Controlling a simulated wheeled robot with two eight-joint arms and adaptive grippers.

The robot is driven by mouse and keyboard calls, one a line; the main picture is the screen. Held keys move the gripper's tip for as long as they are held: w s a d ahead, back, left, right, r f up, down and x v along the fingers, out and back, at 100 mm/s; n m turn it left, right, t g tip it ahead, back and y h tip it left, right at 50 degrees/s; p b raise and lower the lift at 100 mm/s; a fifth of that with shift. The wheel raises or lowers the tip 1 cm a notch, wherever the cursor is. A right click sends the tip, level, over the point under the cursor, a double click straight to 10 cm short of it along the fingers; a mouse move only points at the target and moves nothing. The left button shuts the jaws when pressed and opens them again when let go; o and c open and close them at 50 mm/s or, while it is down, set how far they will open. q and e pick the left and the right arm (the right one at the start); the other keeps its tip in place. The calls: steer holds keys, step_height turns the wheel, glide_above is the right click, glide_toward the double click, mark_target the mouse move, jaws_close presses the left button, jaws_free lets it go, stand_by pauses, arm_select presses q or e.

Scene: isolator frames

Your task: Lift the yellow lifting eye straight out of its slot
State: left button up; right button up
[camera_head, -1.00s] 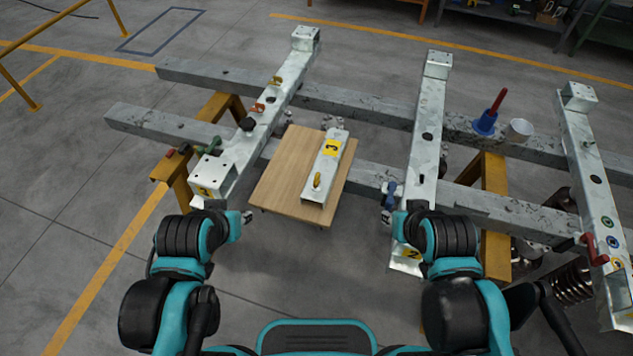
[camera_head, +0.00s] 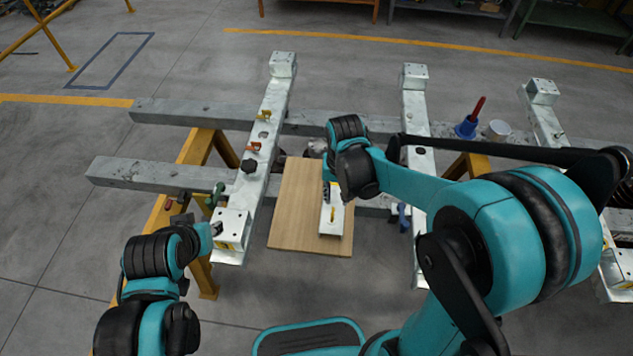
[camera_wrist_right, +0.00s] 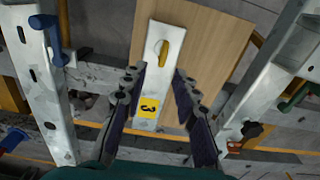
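The yellow lifting eye (camera_wrist_right: 163,48) stands in a slot near one end of a pale metal bar (camera_wrist_right: 146,121) marked with a yellow "3" label. In the head view the eye (camera_head: 332,213) shows at the near end of the bar (camera_head: 328,226). My right gripper (camera_wrist_right: 159,75) is open and empty. Its two dark fingers spread on either side of the bar in the wrist view, short of the eye and apart from it. In the head view my right arm hides the bar's far end. My left gripper (camera_head: 216,228) is by the left cross-beam's near end; its opening is unclear.
The bar lies on a wooden board (camera_head: 289,208) between two pale cross-beams, the left one (camera_head: 262,140) with several small fittings.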

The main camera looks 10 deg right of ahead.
mark_target(333, 208)
steer(key=shift+w+a+f, duration=0.25)
steer(key=shift+a, duration=0.05)
steer(key=shift+f, duration=0.2)
step_height(333, 208, down, 10)
steer(key=b, duration=0.8)
steer(key=shift+f, duration=0.15)
jaws_close()
stand_by(0.4)
steer(key=shift+w+d+r, duration=0.15)
steer(key=shift+w+r, duration=0.05)
steer(key=shift+w, duration=0.3)
steer(key=shift+r+p, duration=0.7)
steer(key=shift+r, duration=0.45)
stand_by(2.8)
